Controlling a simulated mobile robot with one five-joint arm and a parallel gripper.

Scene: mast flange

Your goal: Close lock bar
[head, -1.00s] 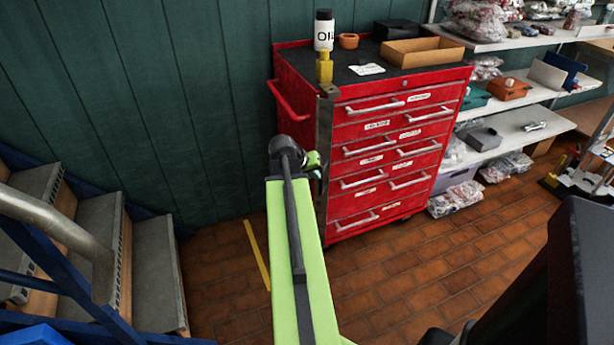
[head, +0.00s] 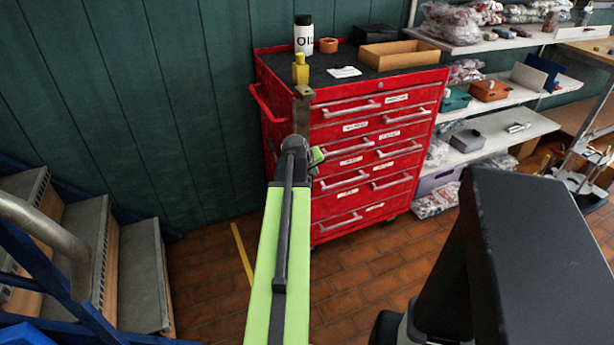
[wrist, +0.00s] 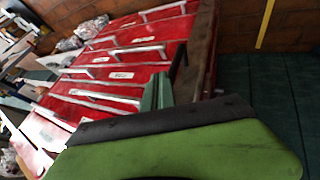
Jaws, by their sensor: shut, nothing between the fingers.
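The red tool chest (head: 370,150) stands against the green wall, its visible drawers shut. The lock bar (head: 302,115) is a narrow grey-brown upright strip at the chest's front left corner. Its lower part is hidden behind my arm in the head view. In the wrist view the bar (wrist: 202,45) runs beside the drawer ends. It appears to stand at the edge, not across the drawer fronts. My gripper (head: 317,160) is in front of that corner, shut and empty. In the wrist view its fingers (wrist: 168,82) are close to the bar; I cannot tell whether they touch it.
A yellow bottle (head: 300,69), a white oil bottle (head: 304,36) and a cardboard tray (head: 400,54) stand on the chest. Steps (head: 135,270) with a blue frame are at left. Shelves (head: 495,145) are at right. Brick floor lies open before the chest.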

